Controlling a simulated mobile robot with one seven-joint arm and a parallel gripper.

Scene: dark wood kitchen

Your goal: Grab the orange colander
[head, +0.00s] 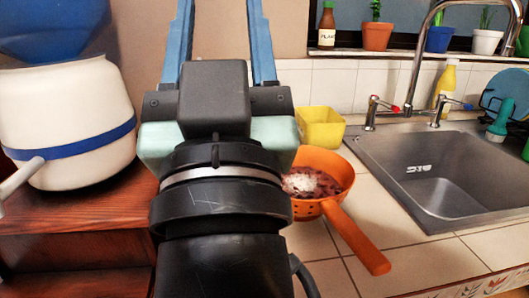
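The orange colander (318,205) stands on the tiled counter, right of my wrist in the head view. Its long orange handle (358,238) points down and to the right. Something reddish-brown with a pale patch shows inside its bowl. My wrist hides the colander's left edge. My gripper (221,12) points away from the camera, with its two blue fingers spread wide apart and nothing seen between them. The fingers reach the top edge of the picture. They appear up and left of the colander, not touching it.
A yellow square container (320,127) stands behind the colander. The metal sink (440,172) and its tap (418,65) are on the right. A large white jug (70,125) stands on brown wood at left. Potted plants line the windowsill. Counter in front of the colander is clear.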

